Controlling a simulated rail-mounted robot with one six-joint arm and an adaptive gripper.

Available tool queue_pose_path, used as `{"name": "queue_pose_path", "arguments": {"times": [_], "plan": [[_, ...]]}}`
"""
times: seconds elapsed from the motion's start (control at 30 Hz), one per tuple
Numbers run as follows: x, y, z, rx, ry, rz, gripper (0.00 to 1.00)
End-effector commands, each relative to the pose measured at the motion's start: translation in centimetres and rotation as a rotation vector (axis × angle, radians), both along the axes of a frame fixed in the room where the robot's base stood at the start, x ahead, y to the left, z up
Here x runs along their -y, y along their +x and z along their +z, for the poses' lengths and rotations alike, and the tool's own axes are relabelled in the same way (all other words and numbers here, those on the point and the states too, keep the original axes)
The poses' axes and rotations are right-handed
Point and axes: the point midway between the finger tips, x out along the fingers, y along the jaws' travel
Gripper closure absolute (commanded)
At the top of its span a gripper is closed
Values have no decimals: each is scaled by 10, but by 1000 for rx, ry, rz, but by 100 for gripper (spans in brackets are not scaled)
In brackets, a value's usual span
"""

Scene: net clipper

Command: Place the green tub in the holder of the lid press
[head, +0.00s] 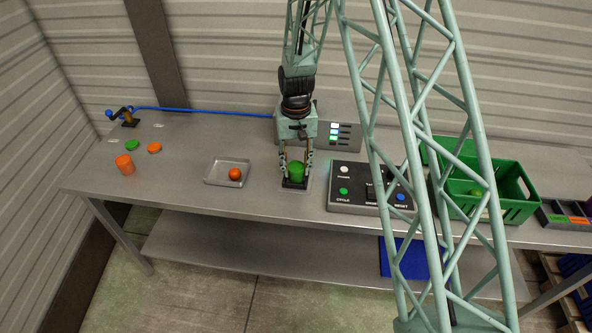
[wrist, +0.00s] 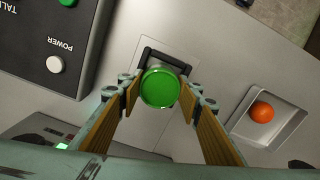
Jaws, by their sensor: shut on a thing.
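The green tub (head: 297,172) stands between the fingers of my gripper (head: 296,166), near the front middle of the bench. In the wrist view the round green tub (wrist: 160,88) is seen from above, with a finger of my gripper (wrist: 161,90) on each side. The gripper is shut on it. A black bracket (wrist: 166,54) on a pale plate lies right beside the tub; its dark base (head: 294,184) shows under the tub in the head view. I cannot tell whether the tub rests fully on it.
A shallow tray (head: 216,177) with an orange ball (head: 235,174) is to the left. A control panel (head: 343,197) with buttons is close on the right, and a green crate (head: 512,208) beyond it. Orange tub (head: 125,164) and lids (head: 154,147) are at far left.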

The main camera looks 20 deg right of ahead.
Motion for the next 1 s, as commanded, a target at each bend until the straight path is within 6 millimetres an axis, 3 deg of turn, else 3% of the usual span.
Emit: {"name": "queue_pose_path", "arguments": {"times": [0.63,0.67,0.77,1.0], "plan": [[0,0,-12,1,0,0,78],[0,0,-12,1,0,0,65],[0,0,-11,1,0,0,56],[0,0,-11,1,0,0,54]]}}
